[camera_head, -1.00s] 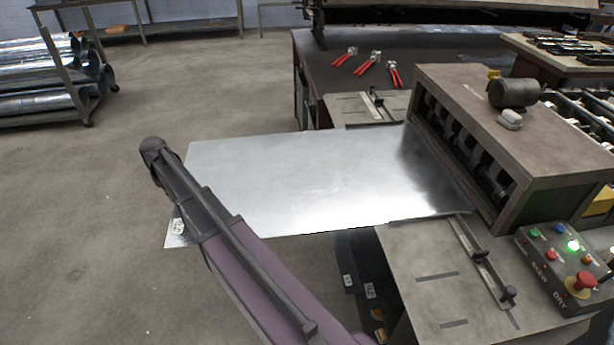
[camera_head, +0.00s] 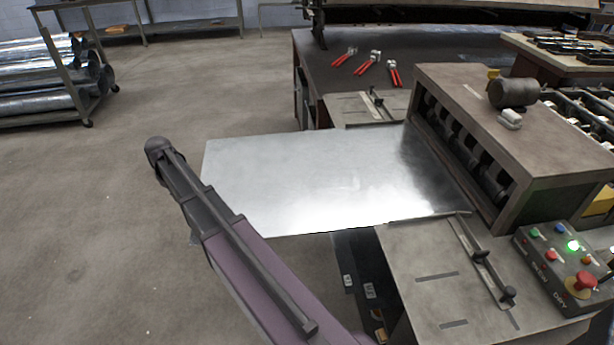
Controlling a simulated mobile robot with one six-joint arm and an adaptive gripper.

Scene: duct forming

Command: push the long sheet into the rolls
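The long sheet (camera_head: 320,180) is a bright, flat metal sheet. It lies level, with its right end at the mouth of the roll machine (camera_head: 500,110) and its left part reaching out past the feed table. The dark rolls (camera_head: 465,148) show in the machine's open front; I cannot tell how far the sheet's edge is between them. My purple and dark arm crosses in front of the sheet's left end and hides most of its near left corner.
The feed table (camera_head: 430,285) carries a near guide (camera_head: 483,262) and a far guide (camera_head: 374,103). A control box (camera_head: 565,265) with a lit green button and red stop knob stands at right. Red-handled tools (camera_head: 368,63) lie on a dark bench. The left floor is clear up to the duct rack (camera_head: 60,85).

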